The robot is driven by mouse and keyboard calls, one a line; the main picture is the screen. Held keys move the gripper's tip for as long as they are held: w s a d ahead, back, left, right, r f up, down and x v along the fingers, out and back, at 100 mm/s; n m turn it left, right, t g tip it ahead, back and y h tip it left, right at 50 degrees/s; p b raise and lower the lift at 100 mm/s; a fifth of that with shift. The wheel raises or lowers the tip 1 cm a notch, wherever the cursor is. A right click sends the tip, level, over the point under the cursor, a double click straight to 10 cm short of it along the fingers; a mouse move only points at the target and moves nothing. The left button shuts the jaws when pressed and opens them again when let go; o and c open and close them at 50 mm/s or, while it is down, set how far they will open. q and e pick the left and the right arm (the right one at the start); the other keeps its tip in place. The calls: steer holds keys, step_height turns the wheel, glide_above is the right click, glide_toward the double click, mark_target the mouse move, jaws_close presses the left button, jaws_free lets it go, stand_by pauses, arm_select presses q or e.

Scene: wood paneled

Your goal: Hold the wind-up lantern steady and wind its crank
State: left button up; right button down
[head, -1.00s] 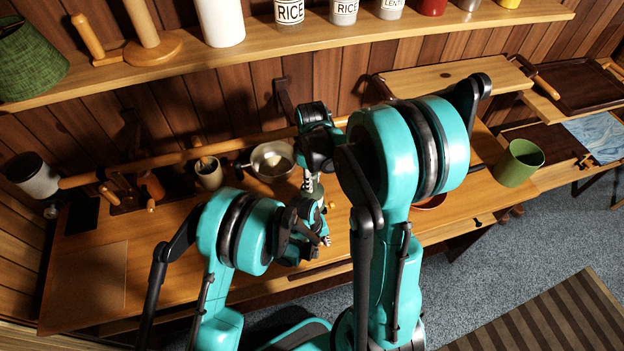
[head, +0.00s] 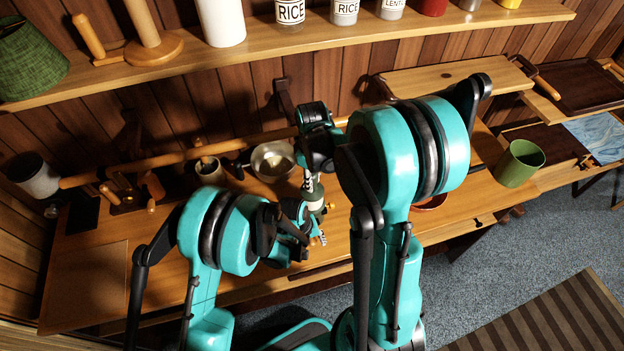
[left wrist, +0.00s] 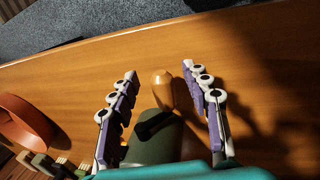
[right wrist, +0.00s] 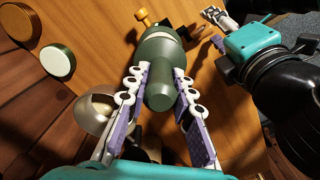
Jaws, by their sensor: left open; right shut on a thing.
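The dark green wind-up lantern (right wrist: 158,50) stands on the wooden table. My right gripper (right wrist: 160,74) comes from above and is shut on the lantern's narrower green top. The crank's orange-tan knob (right wrist: 143,17) sticks out from the lantern's side. In the left wrist view the knob (left wrist: 162,88) shows between the spread fingers of my left gripper (left wrist: 159,70), with bare space on both sides. The green lantern body (left wrist: 152,140) is behind it, partly hidden by the gripper's base. In the head view my arms hide much of the lantern (head: 313,194).
A green mug (head: 519,163) stands at the right. A reddish bowl (left wrist: 24,124) lies near the lantern. The table's left part (head: 85,270) is mostly clear.

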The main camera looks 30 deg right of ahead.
steer(key=c, duration=1.2)
jaws_free()
arm_select(q)
steer(key=v, duration=1.1)
steer(key=shift+r, duration=0.45)
arm_select(e)
steer(key=shift+r, duration=0.1)
step_height(320, 180, up, 12)
steer(key=shift+f, duration=0.1)
steer(key=shift+d, duration=0.1)
